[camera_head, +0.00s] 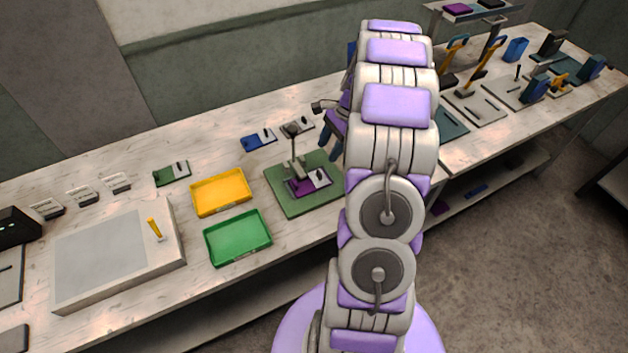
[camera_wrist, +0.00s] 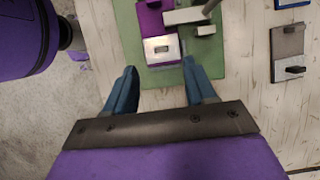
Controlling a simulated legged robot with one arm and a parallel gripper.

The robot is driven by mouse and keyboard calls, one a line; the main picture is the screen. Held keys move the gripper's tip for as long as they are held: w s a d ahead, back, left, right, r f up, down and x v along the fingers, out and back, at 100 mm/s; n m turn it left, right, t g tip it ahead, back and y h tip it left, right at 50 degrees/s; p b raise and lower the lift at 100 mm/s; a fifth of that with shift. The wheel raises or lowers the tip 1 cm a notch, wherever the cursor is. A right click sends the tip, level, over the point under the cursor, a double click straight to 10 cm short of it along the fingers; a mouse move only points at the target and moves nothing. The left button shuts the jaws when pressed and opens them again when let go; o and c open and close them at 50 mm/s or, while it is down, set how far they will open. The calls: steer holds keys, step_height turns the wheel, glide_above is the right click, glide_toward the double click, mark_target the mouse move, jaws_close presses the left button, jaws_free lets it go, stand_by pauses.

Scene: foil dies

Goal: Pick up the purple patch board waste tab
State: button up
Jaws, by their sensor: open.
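The purple patch board (camera_head: 301,187) lies on a green base plate (camera_head: 290,206) under a small upright fixture (camera_head: 293,150). A pale grey section with a dark knob (camera_head: 319,177) adjoins it on the right. I cannot tell for sure which part is the waste tab. In the wrist view the purple board (camera_wrist: 150,20) shows at top centre, with a pale section holding a bright window (camera_wrist: 160,47) below it. My gripper (camera_wrist: 159,66) is open and empty, its blue fingertips on either side of the board's near end. In the head view my arm partly hides the gripper.
A yellow tray (camera_head: 221,192) and a green tray (camera_head: 237,238) stand left of the base plate. A blue board (camera_head: 258,139) and a green board (camera_head: 171,174) lie behind them. The fixture's grey arm (camera_wrist: 195,14) overhangs the board's right side.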

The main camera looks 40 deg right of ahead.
glide_toward(321, 169)
steer(key=shift+s+a+f+b, duration=0.15)
steer(key=shift+s+a+f, duration=0.05)
steer(key=shift+s+a, duration=0.25)
steer(key=shift+s+a+f+b, duration=0.15)
steer(key=shift+s+a+f, duration=0.1)
steer(key=shift+s+a, duration=0.2)
steer(key=a, duration=0.2)
steer(key=a+f, duration=0.1)
steer(key=a, duration=0.1)
steer(key=shift+a+b, duration=0.3)
steer(key=shift+b, duration=0.05)
steer(key=x, duration=0.2)
steer(key=shift+d+f+b, duration=0.1)
steer(key=shift+f+b, duration=0.3)
steer(key=shift+w+d+f, duration=0.1)
steer(key=shift+d+f, duration=0.6)
steer(key=shift+d, duration=0.5)
steer(key=a, duration=0.2)
steer(key=shift+a+r, duration=0.25)
steer(key=shift+a, duration=0.05)
steer(key=c, duration=0.6)
steer(key=shift+c, duration=0.8)
steer(key=shift+d+f, duration=0.1)
steer(key=shift+d, duration=0.65)
jaws_close()
steer(key=shift+a, duration=0.1)
